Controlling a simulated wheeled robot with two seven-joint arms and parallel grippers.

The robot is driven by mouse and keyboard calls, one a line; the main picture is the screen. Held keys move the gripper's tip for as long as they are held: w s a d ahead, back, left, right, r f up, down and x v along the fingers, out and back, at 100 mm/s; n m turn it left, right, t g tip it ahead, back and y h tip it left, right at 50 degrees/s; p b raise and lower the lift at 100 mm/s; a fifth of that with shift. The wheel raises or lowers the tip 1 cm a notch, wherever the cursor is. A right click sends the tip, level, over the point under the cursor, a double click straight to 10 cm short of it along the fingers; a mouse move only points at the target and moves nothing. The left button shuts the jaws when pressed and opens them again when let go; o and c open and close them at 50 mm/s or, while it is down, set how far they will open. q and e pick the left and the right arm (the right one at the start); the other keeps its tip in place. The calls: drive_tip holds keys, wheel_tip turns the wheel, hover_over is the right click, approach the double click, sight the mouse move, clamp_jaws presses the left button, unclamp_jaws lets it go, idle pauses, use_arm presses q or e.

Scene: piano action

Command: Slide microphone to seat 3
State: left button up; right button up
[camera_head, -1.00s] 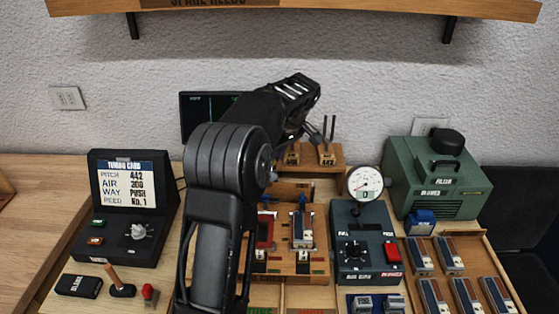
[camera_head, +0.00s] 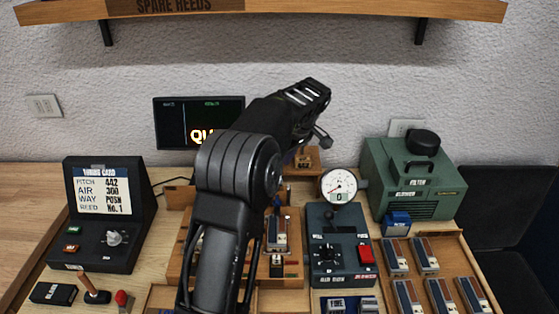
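I cannot make out the microphone or a seat marked 3; my arm covers much of the middle. The wooden bench (camera_head: 290,268) behind my arm holds a metal-and-wood piece (camera_head: 277,233) at its right part. One dark arm, apparently my left, rises from the bottom and bends right over the bench. A small grey part (camera_head: 321,137) shows below its wrist, perhaps of my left gripper; its fingertips are hidden. My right gripper is out of view.
A tray of reed blocks (camera_head: 440,250) is at right. A dark card stand (camera_head: 105,215) is at left. A screen (camera_head: 200,122) stands behind.

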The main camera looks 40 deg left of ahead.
use_arm(q)
drive_tip(key=shift+o, duration=1.1)
drive_tip(key=v, duration=0.7)
drive_tip(key=shift+r+b, duration=0.35)
drive_tip(key=shift+b, duration=0.1)
drive_tip(key=shift+d, duration=0.15)
